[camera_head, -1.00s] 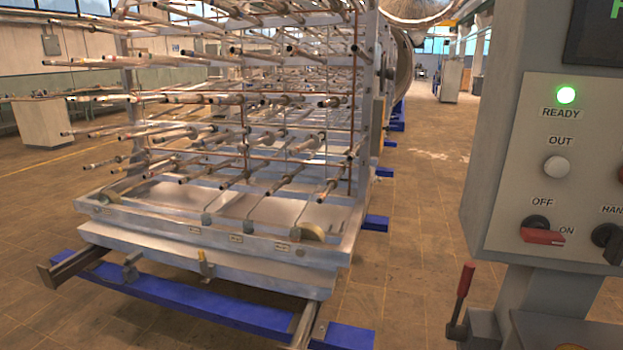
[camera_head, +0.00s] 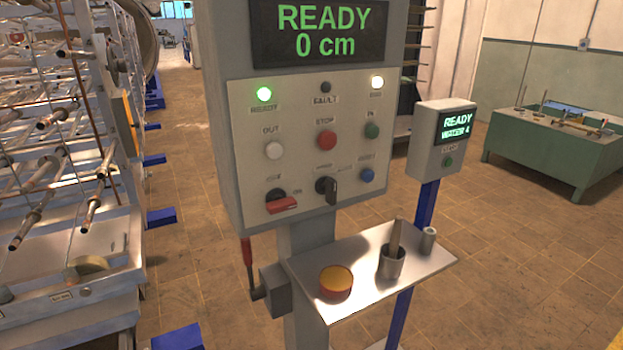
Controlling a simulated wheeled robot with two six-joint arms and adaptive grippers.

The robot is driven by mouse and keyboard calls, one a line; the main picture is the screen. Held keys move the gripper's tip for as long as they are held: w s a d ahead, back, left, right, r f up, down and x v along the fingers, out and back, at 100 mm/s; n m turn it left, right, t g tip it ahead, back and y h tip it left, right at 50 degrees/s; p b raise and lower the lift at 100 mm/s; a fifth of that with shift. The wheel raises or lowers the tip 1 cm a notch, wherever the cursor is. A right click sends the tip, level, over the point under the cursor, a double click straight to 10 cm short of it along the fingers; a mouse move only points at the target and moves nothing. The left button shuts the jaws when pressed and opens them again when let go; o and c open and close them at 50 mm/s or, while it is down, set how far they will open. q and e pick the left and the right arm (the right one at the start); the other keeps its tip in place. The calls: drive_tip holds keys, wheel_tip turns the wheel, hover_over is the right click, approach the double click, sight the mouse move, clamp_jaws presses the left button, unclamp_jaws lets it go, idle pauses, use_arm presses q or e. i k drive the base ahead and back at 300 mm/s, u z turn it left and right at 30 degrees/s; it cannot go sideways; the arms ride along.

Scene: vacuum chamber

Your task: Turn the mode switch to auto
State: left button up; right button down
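The mode switch (camera_head: 328,190) is a black rotary knob low in the middle of the control panel (camera_head: 250,150). Its handle points down, slightly to the right. The small labels above it are blurred; I cannot read its setting. To its left is the red OFF/ON switch (camera_head: 282,204), and to its right a blue button (camera_head: 367,175). The display (camera_head: 322,32) reads READY, 0 cm. Neither of my grippers is in view.
A metal shelf (camera_head: 425,280) below the panel holds a yellow-topped red round item (camera_head: 336,281) and a cup (camera_head: 391,264). A red-handled lever (camera_head: 247,262) is at lower left. A smaller READY box (camera_head: 441,140) stands right, the tube rack (camera_head: 60,130) left.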

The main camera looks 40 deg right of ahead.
sight(326, 186)
drive_tip(key=z, duration=1.85)
drive_tip(key=k, duration=1.25)
drive_tip(key=z, duration=1.3)
drive_tip(key=i, duration=1.55)
drive_tip(key=u, duration=0.9)
drive_tip(key=i, duration=0.6)
drive_tip(key=u, duration=0.65)
